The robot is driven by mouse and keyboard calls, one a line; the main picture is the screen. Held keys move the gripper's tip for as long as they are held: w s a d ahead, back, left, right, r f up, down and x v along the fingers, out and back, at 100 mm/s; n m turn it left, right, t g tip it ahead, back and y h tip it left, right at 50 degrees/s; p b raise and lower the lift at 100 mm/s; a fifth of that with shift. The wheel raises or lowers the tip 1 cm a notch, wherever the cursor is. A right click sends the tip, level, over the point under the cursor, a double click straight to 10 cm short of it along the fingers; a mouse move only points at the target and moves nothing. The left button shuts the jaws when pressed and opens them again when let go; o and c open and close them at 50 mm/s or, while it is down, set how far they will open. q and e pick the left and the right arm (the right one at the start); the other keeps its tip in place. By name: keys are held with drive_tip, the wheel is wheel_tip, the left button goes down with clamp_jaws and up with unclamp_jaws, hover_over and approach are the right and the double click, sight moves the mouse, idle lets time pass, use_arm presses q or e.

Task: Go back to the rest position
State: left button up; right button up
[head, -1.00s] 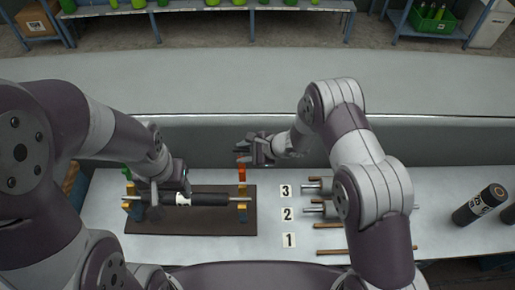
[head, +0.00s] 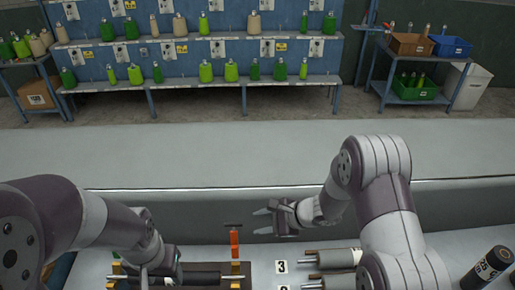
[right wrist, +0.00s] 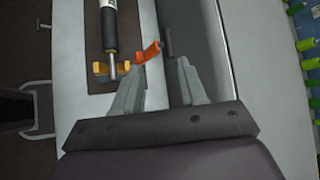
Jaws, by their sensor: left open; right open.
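My right gripper (head: 264,221) is open and empty, above the table's back part, to the right of an upright orange post (head: 235,245) with a dark top. In the right wrist view its spread fingers (right wrist: 158,68) have nothing between them; the orange piece (right wrist: 148,53) shows beyond the left finger. My left gripper (head: 158,272) is low in the head view, by the left end of a roller (head: 204,279) on yellow supports; its fingertips are hard to make out. The roller's black body and metal end also show in the right wrist view (right wrist: 109,28).
The roller stands over a brown mat (right wrist: 96,75). A number 3 card (head: 282,267) and another roller (head: 338,258) lie to the right. A dark cylinder (head: 487,266) is at far right. Shelves with green bottles (head: 231,70) stand beyond the clear grey surface (head: 250,155).

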drive_tip(key=s+d+f+n+h+b, duration=0.2)
drive_tip(key=s+d+f+n+h, duration=0.15)
drive_tip(key=d+n, duration=0.35)
drive_tip(key=s+d+f+n+h+b, duration=0.2)
drive_tip(key=d+n+h, duration=0.3)
drive_tip(key=d+n, duration=0.15)
drive_tip(key=s+d+n+g+b, duration=0.1)
drive_tip(key=s+n+g+b, duration=0.1)
drive_tip(key=s+b, duration=0.8)
drive_tip(key=s, duration=0.3)
drive_tip(key=shift+s+d+g+h, duration=0.15)
drive_tip(key=shift+s+g+h, duration=0.15)
drive_tip(key=shift+h, duration=0.05)
drive_tip(key=shift+s+r+n, duration=0.15)
drive_tip(key=shift+n, duration=0.1)
